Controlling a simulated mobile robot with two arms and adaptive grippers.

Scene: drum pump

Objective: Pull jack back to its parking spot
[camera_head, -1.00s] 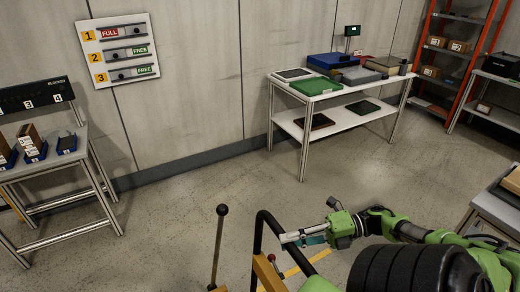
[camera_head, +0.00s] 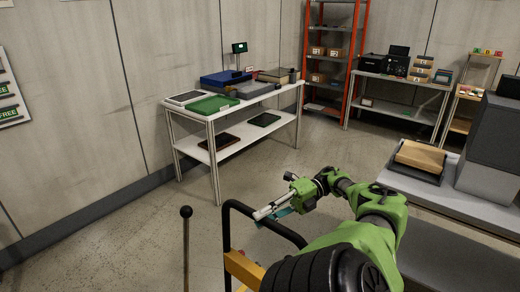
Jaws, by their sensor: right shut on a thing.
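The jack shows only by its handle, a black tubular loop (camera_head: 228,232) with a yellow-orange part (camera_head: 243,268) below it, at the lower middle of the head view. The arm and the picture's lower edge hide the jack's body and forks. My left gripper is not in view. The parking spot cannot be made out.
A lever with a black knob (camera_head: 186,212) stands left of the handle. A white table (camera_head: 206,113) with trays stands ahead by the wall. An orange shelf rack (camera_head: 306,60) is behind it. A grey bench (camera_head: 423,189) with a boxed tray lies to the right. Floor at left is clear.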

